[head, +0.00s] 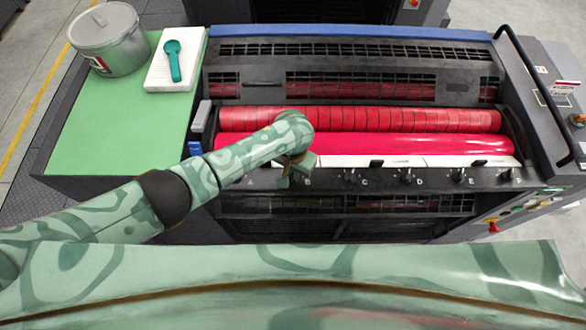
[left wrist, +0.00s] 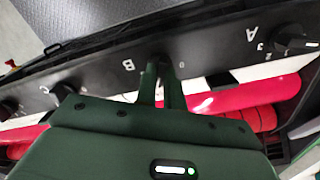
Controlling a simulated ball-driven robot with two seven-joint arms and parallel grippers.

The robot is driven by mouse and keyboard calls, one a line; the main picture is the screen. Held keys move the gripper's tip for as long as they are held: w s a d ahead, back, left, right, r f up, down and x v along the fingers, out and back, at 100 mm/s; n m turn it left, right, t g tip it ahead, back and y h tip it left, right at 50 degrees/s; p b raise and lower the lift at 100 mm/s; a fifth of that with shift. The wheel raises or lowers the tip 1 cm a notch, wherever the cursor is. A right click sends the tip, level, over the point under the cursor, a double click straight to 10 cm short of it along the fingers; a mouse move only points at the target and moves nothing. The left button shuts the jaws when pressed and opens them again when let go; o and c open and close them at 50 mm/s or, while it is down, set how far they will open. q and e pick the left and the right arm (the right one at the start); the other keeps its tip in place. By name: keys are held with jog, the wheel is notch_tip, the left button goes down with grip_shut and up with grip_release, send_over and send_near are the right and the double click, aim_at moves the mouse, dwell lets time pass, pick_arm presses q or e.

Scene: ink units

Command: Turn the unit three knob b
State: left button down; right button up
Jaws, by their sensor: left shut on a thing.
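The ink unit (head: 346,182) has a dark front rail with a row of black knobs lettered A onward. My left gripper (head: 297,178) is at the knob beside the letter B. In the left wrist view the two dark green fingers of the left gripper (left wrist: 163,74) reach the rail between the letter B and a small 0 mark. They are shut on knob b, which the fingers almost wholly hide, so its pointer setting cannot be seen. My right gripper is not in view.
Knob C (head: 349,175) and further knobs lie to the right along the rail. Knob A (left wrist: 293,41) shows in the left wrist view. Red rollers (head: 400,146) lie behind. A green worktop (head: 110,135) holds a metal can (head: 110,42) and a teal scoop (head: 174,62).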

pick_arm(q)
jog(key=m+p, duration=0.2)
jog(key=m, duration=0.1)
jog(key=shift+s+r+m, duration=0.1)
jog(key=shift+m, duration=0.2)
jog(key=m, duration=0.2)
jog(key=shift+m, duration=0.3)
jog(key=shift+m+p, duration=0.5)
jog(key=shift+m, duration=0.9)
jog(key=c, duration=1.5)
grip_release()
